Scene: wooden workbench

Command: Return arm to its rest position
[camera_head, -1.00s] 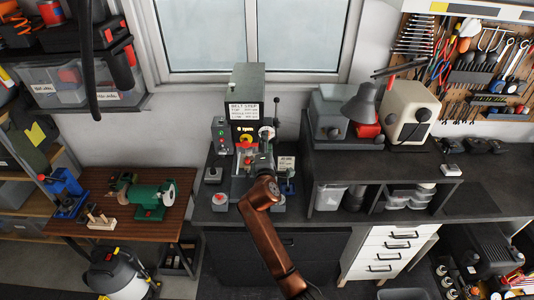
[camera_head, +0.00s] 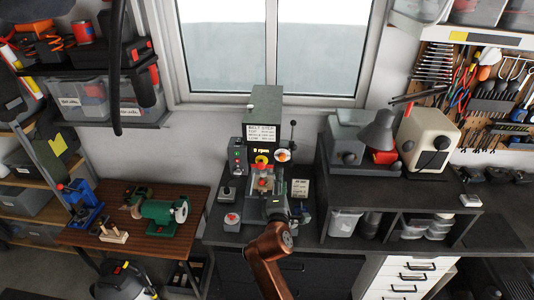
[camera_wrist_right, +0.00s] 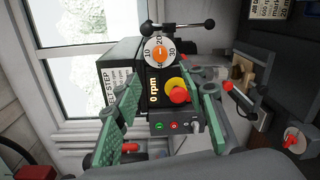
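My right arm (camera_head: 267,262), copper-coloured, comes up from the bottom middle of the head view. My right gripper (camera_head: 266,191) is beyond its wrist, in front of the belt-step machine (camera_head: 267,104), small and partly lost against it. In the right wrist view my right gripper (camera_wrist_right: 168,112) has its two green fingers spread wide, with nothing held between them. Through the gap show the machine's dial, its "0 rpm" readout and a red-and-yellow stop button (camera_wrist_right: 179,94). I cannot tell whether the fingers touch the machine. My left gripper is not in view.
A control box (camera_head: 237,156) and a red-buttoned box (camera_head: 232,219) stand left of the machine. A wooden table (camera_head: 120,238) with a green grinder (camera_head: 160,212) is further left, across a gap.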

